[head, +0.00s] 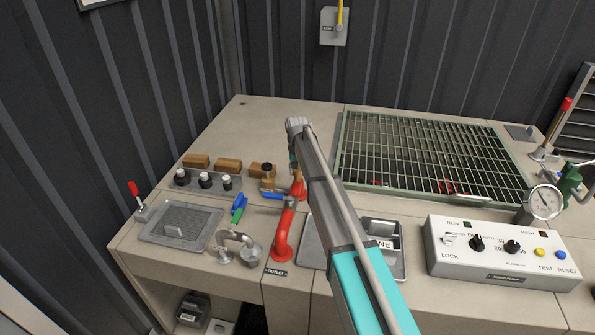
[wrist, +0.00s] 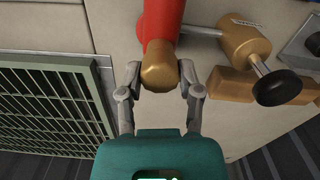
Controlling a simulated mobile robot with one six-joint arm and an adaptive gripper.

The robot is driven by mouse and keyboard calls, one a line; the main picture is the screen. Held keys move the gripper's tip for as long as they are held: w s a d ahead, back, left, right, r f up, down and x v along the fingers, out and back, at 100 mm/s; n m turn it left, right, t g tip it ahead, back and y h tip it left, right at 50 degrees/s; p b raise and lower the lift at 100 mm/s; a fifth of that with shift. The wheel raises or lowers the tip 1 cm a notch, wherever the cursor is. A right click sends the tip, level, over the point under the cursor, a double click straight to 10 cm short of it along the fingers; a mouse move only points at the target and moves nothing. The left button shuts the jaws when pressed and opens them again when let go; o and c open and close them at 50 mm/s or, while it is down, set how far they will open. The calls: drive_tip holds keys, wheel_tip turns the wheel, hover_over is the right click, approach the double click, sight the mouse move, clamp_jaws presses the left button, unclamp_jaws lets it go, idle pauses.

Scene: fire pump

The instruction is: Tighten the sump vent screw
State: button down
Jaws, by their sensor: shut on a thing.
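In the wrist view my gripper (wrist: 163,80) is shut on a rounded brass cap (wrist: 159,66) at the end of a red pipe (wrist: 160,20). One finger lies on each side of the cap. Beside it is a brass fitting (wrist: 238,38) with a stem and a black round knob (wrist: 277,87), clear of my fingers. I cannot read any label naming the sump vent screw. In the head view the red pipe (head: 284,233) rises behind an outlet label, and the black knob (head: 267,168) stands left of my arm.
A green grating (head: 425,150) lies right of my arm. Wooden blocks (head: 229,165), black-and-white knobs (head: 204,180) and a blue-and-green lever (head: 239,206) stand to the left. A white control box (head: 502,252) and a gauge (head: 545,201) are at the right.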

drive_tip(key=m, duration=0.5)
drive_tip(key=shift+m, duration=0.3)
idle(0.4)
drive_tip(key=shift+c, duration=1.3)
unclamp_jaws()
drive_tip(key=shift+n, duration=0.4)
